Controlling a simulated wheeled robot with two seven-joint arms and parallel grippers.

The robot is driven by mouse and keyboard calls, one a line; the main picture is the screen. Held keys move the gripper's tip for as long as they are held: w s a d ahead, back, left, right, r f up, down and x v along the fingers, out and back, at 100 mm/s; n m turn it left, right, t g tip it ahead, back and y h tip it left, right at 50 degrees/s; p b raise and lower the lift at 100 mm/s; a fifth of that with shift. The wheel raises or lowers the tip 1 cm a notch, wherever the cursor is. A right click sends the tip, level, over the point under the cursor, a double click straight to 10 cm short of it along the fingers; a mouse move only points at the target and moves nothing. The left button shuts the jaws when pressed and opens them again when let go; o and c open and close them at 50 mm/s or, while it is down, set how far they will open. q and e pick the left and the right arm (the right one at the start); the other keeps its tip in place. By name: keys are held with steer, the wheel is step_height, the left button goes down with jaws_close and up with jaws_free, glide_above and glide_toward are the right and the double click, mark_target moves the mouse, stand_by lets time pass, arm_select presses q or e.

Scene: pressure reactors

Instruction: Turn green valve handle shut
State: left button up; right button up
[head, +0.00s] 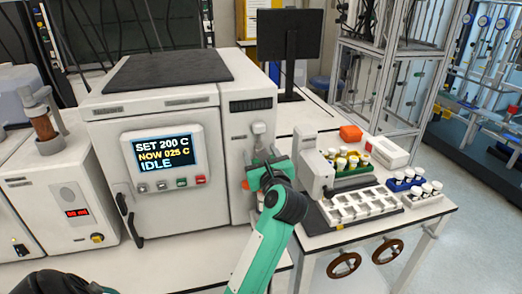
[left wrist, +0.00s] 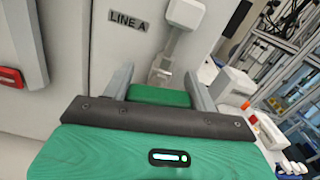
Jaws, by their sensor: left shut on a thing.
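The green valve handle (left wrist: 160,96) shows in the left wrist view as a green block between the two grey fingers of my left gripper (left wrist: 160,88). The fingers are shut on it. A grey stem or bracket rises behind the handle, below a white fitting (left wrist: 185,14). A plate reading LINE A (left wrist: 129,21) is on the white panel beside it. In the head view my left gripper (head: 268,165) is at the right side of the white oven-like machine, and its wrist largely hides the handle. My right gripper is not in view.
The white machine (head: 165,105) has a screen (head: 166,154) reading SET 200 C, NOW 025 C, IDLE.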

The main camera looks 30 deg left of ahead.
arm_select(q)
steer(key=shift+m+p, duration=0.6)
steer(key=shift+m, duration=0.4)
steer(key=o, duration=1)
steer(key=shift+d+f, duration=0.1)
